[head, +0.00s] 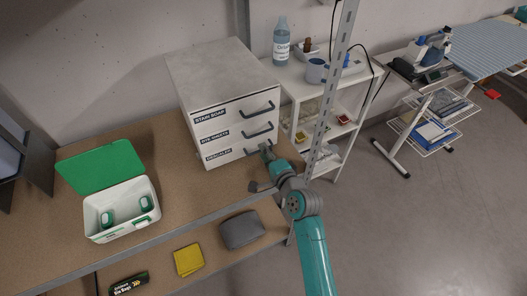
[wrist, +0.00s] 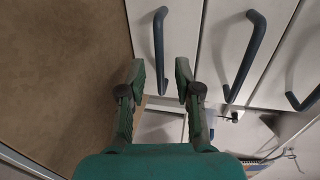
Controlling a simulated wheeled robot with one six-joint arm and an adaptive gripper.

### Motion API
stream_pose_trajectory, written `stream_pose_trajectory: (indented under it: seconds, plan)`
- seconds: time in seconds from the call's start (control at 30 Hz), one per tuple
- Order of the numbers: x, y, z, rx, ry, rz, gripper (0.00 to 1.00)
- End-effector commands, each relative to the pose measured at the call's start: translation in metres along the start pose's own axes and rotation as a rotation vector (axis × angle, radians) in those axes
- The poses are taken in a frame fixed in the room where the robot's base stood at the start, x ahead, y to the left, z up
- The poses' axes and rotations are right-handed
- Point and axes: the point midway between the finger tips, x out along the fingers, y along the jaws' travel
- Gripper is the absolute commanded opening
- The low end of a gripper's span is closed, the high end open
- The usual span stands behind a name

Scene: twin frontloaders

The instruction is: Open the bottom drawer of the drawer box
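The white drawer box (head: 221,82) stands on the brown worktop with three stacked drawers, each with a dark bar handle. The bottom drawer (head: 222,154) carries a label that seems to read DESCALER and looks closed. In the wrist view the drawers lie sideways, and the bottom drawer's handle (wrist: 159,46) is leftmost. My gripper (head: 267,152) is at the right end of the bottom drawer's front and partly hides its handle. In the wrist view my gripper (wrist: 160,78) is open, with one end of this handle lined up between its fingers. Contact cannot be told.
An open white box with a green lid (head: 102,168) stands on the worktop (head: 182,197) to the left. A grey pouch (head: 242,230) and yellow cloth (head: 188,260) lie on a lower shelf. A metal post (head: 331,90) and white shelf rack (head: 346,84) stand close right of the drawers.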

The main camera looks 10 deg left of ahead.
Motion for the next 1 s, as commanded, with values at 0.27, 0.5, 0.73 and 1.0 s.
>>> stream_pose_trajectory:
  seconds: [0.27,0.5,0.73,1.0]
  plan:
    - [0.0124,0.0001,0.0004,0.0,0.0,0.0,0.33]
    - [0.0121,0.0002,0.0004,0.0,0.0,0.0,0.21]
    - [0.0119,0.0002,0.0003,0.0,0.0,0.0,0.0]
    - [0.0089,0.0013,0.0002,0.0,0.0,0.001,0.0]
